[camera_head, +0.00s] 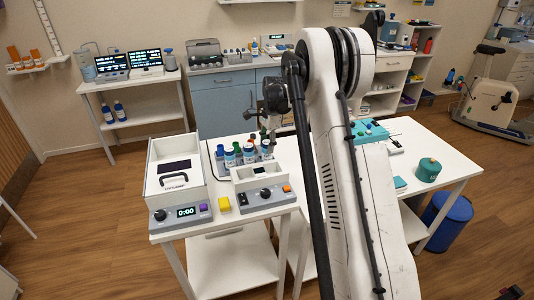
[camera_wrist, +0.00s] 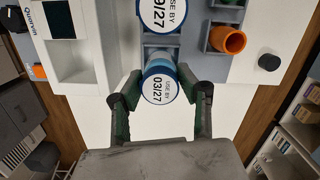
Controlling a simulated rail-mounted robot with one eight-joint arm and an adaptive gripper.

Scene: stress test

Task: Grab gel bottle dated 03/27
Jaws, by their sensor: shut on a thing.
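The gel bottle dated 03/27 (camera_wrist: 160,85) has a round white top label with a blue edge reading "USE BY 03/27" in the wrist view. My gripper (camera_wrist: 160,93) is shut on it, one dark finger on each side. A second bottle (camera_wrist: 164,12) with a similar label, partly cut off and ending in "/27", is just beyond it. In the head view several blue-and-white bottles (camera_head: 230,157) stand on the white table, and my gripper (camera_head: 263,138) is above or behind them, partly hidden by my arm. I cannot tell there which bottle is held.
A white box with a handle (camera_head: 176,183) stands left of the bottles, and a grey control unit (camera_head: 263,194) stands in front. An orange open tube (camera_wrist: 228,40) sits in a grey holder at the right of the wrist view. A teal jar (camera_head: 428,170) is at the right.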

